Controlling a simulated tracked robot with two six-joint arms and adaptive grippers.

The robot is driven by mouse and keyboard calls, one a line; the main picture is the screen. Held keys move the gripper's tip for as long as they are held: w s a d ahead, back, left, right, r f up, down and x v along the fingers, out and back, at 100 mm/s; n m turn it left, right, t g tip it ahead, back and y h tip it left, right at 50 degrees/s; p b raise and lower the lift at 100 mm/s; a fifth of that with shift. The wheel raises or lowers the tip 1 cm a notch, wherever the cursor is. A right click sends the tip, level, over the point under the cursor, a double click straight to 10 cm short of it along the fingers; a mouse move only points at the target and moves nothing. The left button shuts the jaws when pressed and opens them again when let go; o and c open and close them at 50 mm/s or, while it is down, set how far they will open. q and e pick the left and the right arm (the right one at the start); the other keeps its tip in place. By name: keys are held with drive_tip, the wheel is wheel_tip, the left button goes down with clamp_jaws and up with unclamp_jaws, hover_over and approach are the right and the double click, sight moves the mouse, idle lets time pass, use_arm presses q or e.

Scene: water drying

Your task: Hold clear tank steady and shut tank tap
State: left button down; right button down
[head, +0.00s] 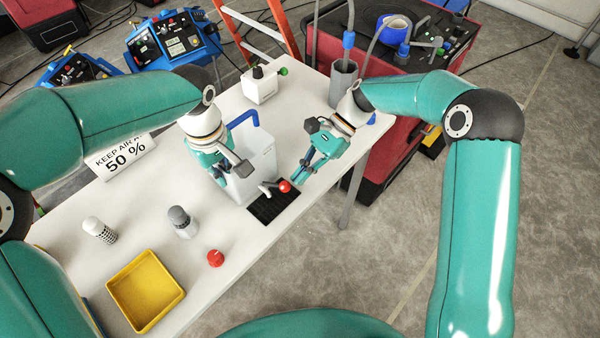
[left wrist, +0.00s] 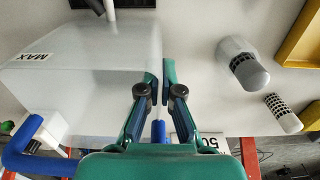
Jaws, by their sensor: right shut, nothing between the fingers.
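The clear tank (head: 262,160), whitish with a blue handle (head: 243,118), stands upright on the white table. Its tap (head: 268,188) points over a black mat (head: 273,208); a red knob (head: 284,187) sits at the tap. My left gripper (head: 222,180) is at the tank's left side. In the left wrist view, the tank (left wrist: 85,70) fills the left, and the left gripper's fingers (left wrist: 160,80) are close together at its edge; whether they pinch it is unclear. My right gripper (head: 302,170) is shut and empty, just behind and right of the red knob.
A yellow tray (head: 138,282), a grey-topped canister (head: 180,218), a white one (head: 98,228) and a red ball-like piece (head: 215,258) lie at front left. The table's right edge is close.

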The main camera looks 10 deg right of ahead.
drive_tip(key=shift+s+a, duration=0.15)
drive_tip(key=shift+a, duration=0.1)
drive_tip(key=shift+s+m+t+y, duration=0.3)
drive_tip(key=shift+s+m+t, duration=0.1)
drive_tip(key=shift+m, duration=0.2)
idle(0.3)
drive_tip(key=shift+s+a+r+m+t+y, duration=0.1)
drive_tip(key=shift+s+m+t+y, duration=0.05)
drive_tip(key=shift+s+m+t, duration=0.45)
drive_tip(key=shift+s+a+m+t+y, duration=0.15)
drive_tip(key=shift+s+m+t, duration=0.3)
drive_tip(key=shift+m, duration=0.25)
drive_tip(key=shift+s+a+m+t, duration=0.3)
drive_tip(key=shift+s+m+t, duration=0.6)
drive_tip(key=shift+m+t, duration=0.2)
drive_tip(key=shift+s+a, duration=0.85)
drive_tip(key=shift+s, duration=0.15)
drive_tip(key=shift+s+a, duration=0.4)
drive_tip(key=shift+a, duration=0.25)
drive_tip(key=shift+s+a, duration=0.35)
drive_tip(key=shift+a, duration=0.3)
drive_tip(key=shift+w, duration=0.1)
